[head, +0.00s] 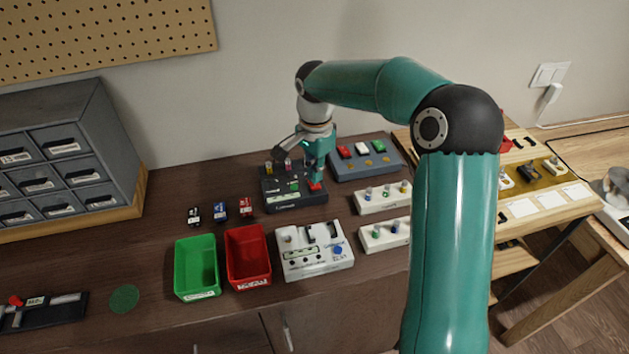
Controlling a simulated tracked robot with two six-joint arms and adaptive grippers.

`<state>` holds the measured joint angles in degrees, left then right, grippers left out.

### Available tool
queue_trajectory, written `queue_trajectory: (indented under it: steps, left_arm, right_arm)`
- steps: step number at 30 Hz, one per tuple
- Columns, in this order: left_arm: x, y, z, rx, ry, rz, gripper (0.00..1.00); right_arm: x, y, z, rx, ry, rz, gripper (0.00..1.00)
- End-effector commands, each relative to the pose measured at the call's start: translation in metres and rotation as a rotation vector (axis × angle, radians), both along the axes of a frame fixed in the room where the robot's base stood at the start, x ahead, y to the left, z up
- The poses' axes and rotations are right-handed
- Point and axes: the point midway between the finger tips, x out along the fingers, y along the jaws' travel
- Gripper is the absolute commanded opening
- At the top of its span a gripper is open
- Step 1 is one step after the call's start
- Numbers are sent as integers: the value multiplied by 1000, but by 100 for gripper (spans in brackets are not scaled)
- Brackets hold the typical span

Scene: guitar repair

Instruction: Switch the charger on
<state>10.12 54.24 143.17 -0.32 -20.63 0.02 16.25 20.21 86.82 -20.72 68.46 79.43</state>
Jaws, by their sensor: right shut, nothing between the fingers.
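The black box that looks like the charger (283,203) stands on the dark brown bench, with small green and white details on its top. A red part, probably its switch (316,187), shows at its right side. My right gripper (316,181) is shut and empty, pointing down at this red part. Its fingertips are at or just above it; I cannot tell whether they touch. The gripper and wrist hide part of the charger's back right. Whether the switch is on cannot be made out. My left gripper is not in view.
A green bin (196,267), a red bin (247,256) and a white device (314,251) stand in front. A blue-grey tray (365,163) is behind right, with white blocks (382,197) nearer. Several small coloured pieces (220,211) lie left. A drawer cabinet (66,148) stands far left.

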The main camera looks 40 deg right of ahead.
Motion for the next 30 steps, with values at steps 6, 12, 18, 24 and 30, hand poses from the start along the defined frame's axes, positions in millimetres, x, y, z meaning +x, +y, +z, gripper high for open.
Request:
queue_trajectory:
  steps: [6, 12, 18, 24, 30]
  left_arm:
    - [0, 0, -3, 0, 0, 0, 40]
    - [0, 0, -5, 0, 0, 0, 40]
    - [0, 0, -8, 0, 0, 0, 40]
    - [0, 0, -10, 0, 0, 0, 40]
    - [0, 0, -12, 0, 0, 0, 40]
  right_arm:
    - [0, 0, -4, 0, 0, -1, 0]
    - [0, 0, -7, 0, 1, -1, 0]
    - [0, -1, -10, 0, 1, -1, 0]
    - [-1, -1, -13, 0, 1, -1, 0]
    - [-1, -1, -16, 0, 1, -2, 0]
